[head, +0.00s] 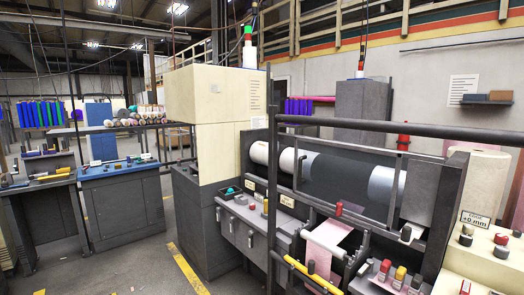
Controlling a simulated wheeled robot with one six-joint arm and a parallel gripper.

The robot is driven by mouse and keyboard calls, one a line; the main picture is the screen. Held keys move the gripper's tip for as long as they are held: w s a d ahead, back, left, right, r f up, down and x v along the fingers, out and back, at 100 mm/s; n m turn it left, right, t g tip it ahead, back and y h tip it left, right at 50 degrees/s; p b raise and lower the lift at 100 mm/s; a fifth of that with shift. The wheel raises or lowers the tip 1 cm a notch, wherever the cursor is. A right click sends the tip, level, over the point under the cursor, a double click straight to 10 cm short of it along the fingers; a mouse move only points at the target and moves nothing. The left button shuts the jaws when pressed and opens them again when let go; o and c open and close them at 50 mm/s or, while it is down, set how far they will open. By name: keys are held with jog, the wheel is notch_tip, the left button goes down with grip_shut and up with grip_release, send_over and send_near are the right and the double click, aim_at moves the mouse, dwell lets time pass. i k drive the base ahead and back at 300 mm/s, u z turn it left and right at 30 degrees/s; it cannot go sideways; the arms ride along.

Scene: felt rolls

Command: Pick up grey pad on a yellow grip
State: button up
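I cannot make out for sure a grey pad on a yellow grip. Small yellow pieces (58,171) lie among other tools on the dark bench at the far left; they are too small to tell whether one carries a grey pad. A yellow bar (310,273) with a dark piece on it runs along the machine's front at bottom centre. My gripper is not in view.
A large roller machine (340,177) with dark rails fills the right side. A blue-topped bench (118,171) with small tools stands at left. A tall beige cabinet (205,115) stands in the middle. Open floor (140,265) with a yellow line lies at lower left.

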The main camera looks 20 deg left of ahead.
aim_at(264, 214)
jog(key=u, duration=0.4)
jog(key=k, duration=0.95)
jog(key=u, duration=1.45)
jog(key=i, duration=4.3)
jog(key=z, duration=1.55)
jog(key=i, duration=1)
jog(key=z, duration=1.2)
jog(key=i, duration=0.35)
jog(key=z, duration=0.2)
